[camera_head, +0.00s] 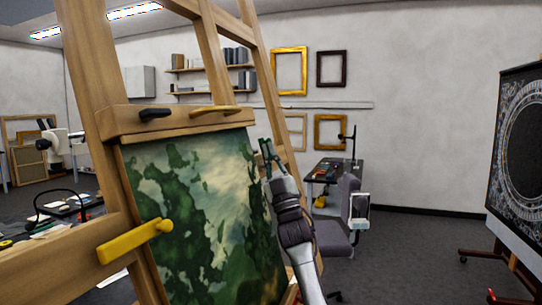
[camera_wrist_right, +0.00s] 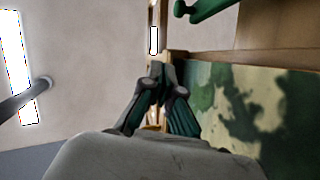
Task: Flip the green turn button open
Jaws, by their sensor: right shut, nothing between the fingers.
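A green turn button (camera_wrist_right: 208,8) shows at the top of the right wrist view, partly cut off by the frame, near a wooden rail. In the head view I cannot clearly tell it from my green-tinted fingers. My right gripper (camera_head: 266,150) is shut and empty at the upper right edge of the painting (camera_head: 195,195). In the right wrist view its fingertips (camera_wrist_right: 163,78) meet below and left of the green button, apart from it in the picture. My left gripper is not in view.
The wooden easel (camera_head: 95,70) frames the painting. Its top rail carries a black turn button (camera_head: 155,114) and a golden one (camera_head: 215,109); a yellow one (camera_head: 135,241) is at the left. A chair (camera_head: 338,215) and desk stand behind; open floor lies right.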

